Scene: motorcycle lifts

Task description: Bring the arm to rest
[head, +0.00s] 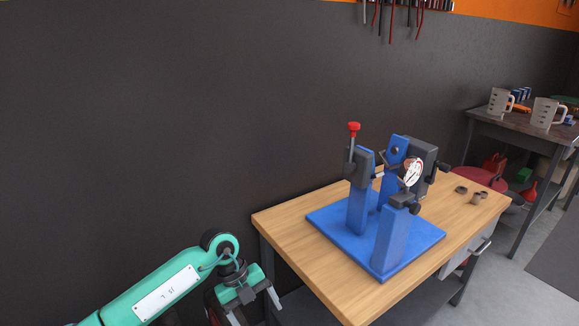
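My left arm (165,292) is green and comes in from the lower left. My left gripper (255,305) is at the bottom of the head view, left of the wooden workbench and apart from it. Its two grey fingers are spread apart with nothing seen between them. The fingertips lie close to the lower picture edge. My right arm and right gripper do not show.
A wooden workbench (286,229) carries a blue stand (392,245) with a red-topped lever and a dial. Small dark round parts (476,198) lie at its far right. A second table (500,130) holds measuring jugs. A dark wall (130,110) stands behind.

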